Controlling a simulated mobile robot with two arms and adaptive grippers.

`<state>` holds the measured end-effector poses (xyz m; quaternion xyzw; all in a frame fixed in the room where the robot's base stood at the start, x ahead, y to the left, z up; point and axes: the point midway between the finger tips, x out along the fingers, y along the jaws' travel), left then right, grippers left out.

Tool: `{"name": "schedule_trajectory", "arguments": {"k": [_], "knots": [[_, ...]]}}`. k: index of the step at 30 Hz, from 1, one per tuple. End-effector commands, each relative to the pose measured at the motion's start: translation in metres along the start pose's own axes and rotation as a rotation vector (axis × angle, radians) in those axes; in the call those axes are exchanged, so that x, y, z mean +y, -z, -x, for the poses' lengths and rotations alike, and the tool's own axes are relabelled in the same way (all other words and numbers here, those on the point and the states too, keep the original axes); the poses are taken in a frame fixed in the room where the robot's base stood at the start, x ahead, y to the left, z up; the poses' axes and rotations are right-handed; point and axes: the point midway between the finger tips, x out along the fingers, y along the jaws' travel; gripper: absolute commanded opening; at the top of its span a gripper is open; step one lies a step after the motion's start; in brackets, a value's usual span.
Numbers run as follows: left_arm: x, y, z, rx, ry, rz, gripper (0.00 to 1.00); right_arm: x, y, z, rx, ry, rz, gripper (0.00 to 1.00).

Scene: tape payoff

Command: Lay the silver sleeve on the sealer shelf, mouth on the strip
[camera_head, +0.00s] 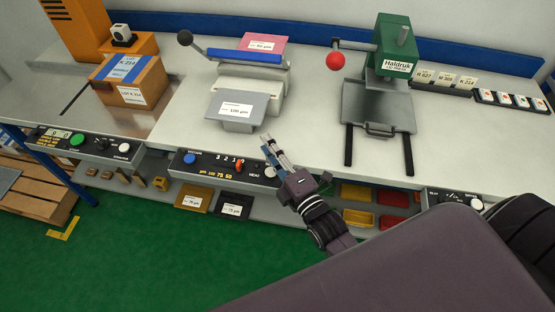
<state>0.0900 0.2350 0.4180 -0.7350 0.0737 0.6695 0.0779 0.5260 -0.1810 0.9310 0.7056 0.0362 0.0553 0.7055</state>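The silver sleeve (257,103), a flat grey packet with a white label, lies in front of the sealer (270,82), which has a blue bar and a black-knobbed lever. Its far end is near the sealer's jaw; I cannot tell whether its mouth is on the strip. The sealer shelf is mostly hidden under it. My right gripper (267,142) is just in front of and to the right of the sleeve's near edge, apparently apart from it. Its fingers look close together, but their gap is unclear. My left gripper is not in view.
A pink sleeve (264,41) lies behind the sealer. Gold (193,197) and black (234,206) sleeves lie on the lower shelf. A cardboard box (130,80) stands left. A green press (393,50) with a red-knobbed lever stands right. Bare worktop lies between sealer and press.

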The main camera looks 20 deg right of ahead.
Motion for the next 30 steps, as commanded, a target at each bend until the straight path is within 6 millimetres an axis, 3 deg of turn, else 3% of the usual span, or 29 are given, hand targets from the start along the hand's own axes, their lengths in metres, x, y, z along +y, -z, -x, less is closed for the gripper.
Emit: {"name": "schedule_trajectory", "arguments": {"k": [3, 10, 30], "knots": [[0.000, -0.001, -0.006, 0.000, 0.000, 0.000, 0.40, -0.002, 0.000, 0.024, 0.000, 0.002, 0.001, 0.26], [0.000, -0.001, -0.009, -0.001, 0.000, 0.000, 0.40, -0.001, 0.000, 0.047, 0.001, 0.001, 0.000, 0.26], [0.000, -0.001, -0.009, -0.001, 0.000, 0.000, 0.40, 0.000, 0.000, 0.050, 0.001, 0.000, 0.000, 0.26]]}}
